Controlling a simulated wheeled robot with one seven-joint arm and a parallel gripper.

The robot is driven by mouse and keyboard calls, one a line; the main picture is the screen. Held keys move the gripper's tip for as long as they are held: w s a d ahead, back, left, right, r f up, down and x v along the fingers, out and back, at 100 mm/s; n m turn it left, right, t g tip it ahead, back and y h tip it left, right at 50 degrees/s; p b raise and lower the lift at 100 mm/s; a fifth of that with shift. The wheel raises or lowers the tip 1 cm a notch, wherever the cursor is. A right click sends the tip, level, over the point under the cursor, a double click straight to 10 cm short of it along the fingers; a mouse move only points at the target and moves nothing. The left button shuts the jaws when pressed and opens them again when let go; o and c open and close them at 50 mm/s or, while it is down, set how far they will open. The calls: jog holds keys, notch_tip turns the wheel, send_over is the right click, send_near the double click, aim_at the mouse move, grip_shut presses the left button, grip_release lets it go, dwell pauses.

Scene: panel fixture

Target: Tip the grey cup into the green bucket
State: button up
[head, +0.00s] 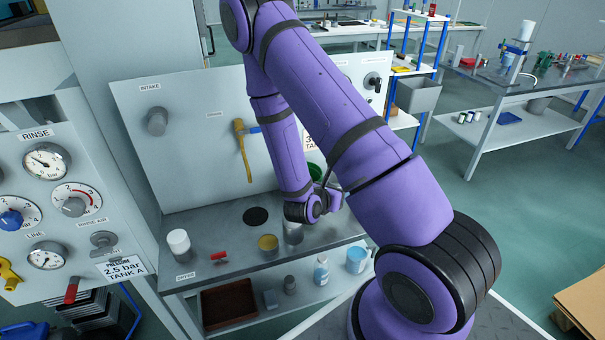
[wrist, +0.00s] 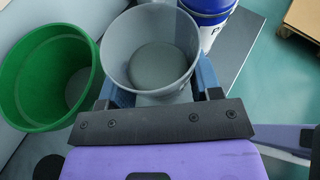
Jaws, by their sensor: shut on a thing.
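The grey cup (wrist: 150,82) is between the fingers of my gripper (wrist: 158,88) in the wrist view, its mouth facing the camera. A round, darker grey surface shows inside it; I cannot tell whether this is its bottom or contents. In the head view the cup (head: 293,235) shows below my gripper (head: 296,222), over the bench, looking upright. The green bucket (wrist: 45,75) stands just left of the cup in the wrist view, with its mouth open. In the head view my arm hides most of the bucket (head: 314,171).
A blue and white container (wrist: 208,14) is close to the cup's right side in the wrist view. On the bench (head: 215,240) are a white cylinder (head: 178,243), a yellow cup (head: 268,245) and a red-handled valve (head: 219,257). An upright panel (head: 195,170) stands behind.

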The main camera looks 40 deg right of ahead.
jog(key=shift+w+a+r+n+g, duration=0.1)
jog(key=shift+w+r+n+g, duration=0.2)
jog(key=shift+w+n+g, duration=0.15)
jog(key=shift+w+a+r+n+g+h, duration=0.15)
jog(key=shift+w+r+n+g, duration=0.1)
jog(key=shift+r+n, duration=0.25)
jog(key=shift+w+r+n+g+h, duration=0.15)
jog(key=shift+w+r+n, duration=0.1)
jog(key=shift+r, duration=0.35)
jog(key=shift+w+a+r+n+g, duration=0.15)
jog(key=shift+w+r+n+g, duration=0.15)
jog(key=shift+w+n, duration=0.15)
jog(key=shift+w+r+n+g, duration=0.25)
jog(key=shift+w+r+n, duration=0.1)
jog(key=shift+r, duration=0.35)
jog(key=shift+w+a+r+n+h, duration=0.15)
jog(key=shift+w+r+n+h, duration=0.15)
jog(key=shift+r, duration=0.15)
jog(key=shift+w+f+n+g, duration=0.1)
jog(key=shift+f+n+g, duration=0.25)
jog(key=shift+n+g, duration=0.25)
jog(key=shift+r+n+h, duration=0.4)
jog(key=shift+n, duration=0.2)
jog(key=shift+f+n+g, duration=0.35)
jog(key=shift+n+g, duration=0.25)
dwell(0.8)
jog(key=shift+w+r+n+g+h, duration=0.15)
jog(key=shift+r+n+g+h, duration=0.2)
jog(key=shift+n+h, duration=0.2)
dwell(1.4)
